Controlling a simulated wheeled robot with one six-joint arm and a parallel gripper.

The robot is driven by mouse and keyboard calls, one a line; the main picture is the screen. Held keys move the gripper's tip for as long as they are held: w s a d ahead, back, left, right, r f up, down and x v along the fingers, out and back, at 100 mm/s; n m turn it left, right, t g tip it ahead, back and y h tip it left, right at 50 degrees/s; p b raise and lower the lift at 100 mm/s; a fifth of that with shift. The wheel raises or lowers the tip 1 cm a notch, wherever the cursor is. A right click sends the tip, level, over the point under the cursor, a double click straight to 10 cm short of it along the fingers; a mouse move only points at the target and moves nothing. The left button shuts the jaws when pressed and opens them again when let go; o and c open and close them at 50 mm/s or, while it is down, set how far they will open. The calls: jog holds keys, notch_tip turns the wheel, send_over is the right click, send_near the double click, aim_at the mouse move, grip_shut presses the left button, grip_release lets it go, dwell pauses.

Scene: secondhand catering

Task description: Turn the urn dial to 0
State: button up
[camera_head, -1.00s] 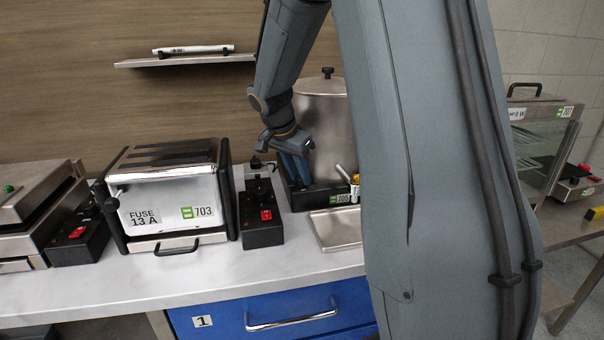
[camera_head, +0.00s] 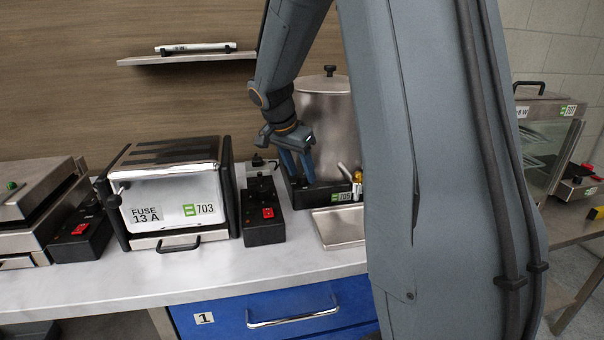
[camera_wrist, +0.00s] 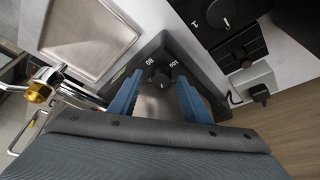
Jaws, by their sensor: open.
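The urn (camera_head: 323,115) is a steel cylinder with a lid, on a black base (camera_head: 330,193) with a green 705 label, on the counter. Its dial (camera_wrist: 161,80) is a small black round knob on the base in the wrist view, with 80 and 100 printed beside it. I cannot read which number its pointer marks. My gripper (camera_wrist: 157,77) is open, with one blue finger on either side of the dial; contact is not clear. In the head view my gripper (camera_head: 298,168) points down at the urn's base, and the dial is hidden.
A tap (camera_wrist: 40,92) and a steel drip tray (camera_wrist: 88,40) are beside the urn base. A black control box (camera_head: 262,210) with a red switch stands to its left, beside a machine (camera_head: 170,205) labelled 703. My arm hides the counter's right part.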

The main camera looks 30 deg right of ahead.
jog(key=b+v, duration=0.1)
jog(key=v, duration=0.6)
jog(key=shift+s+f, duration=0.1)
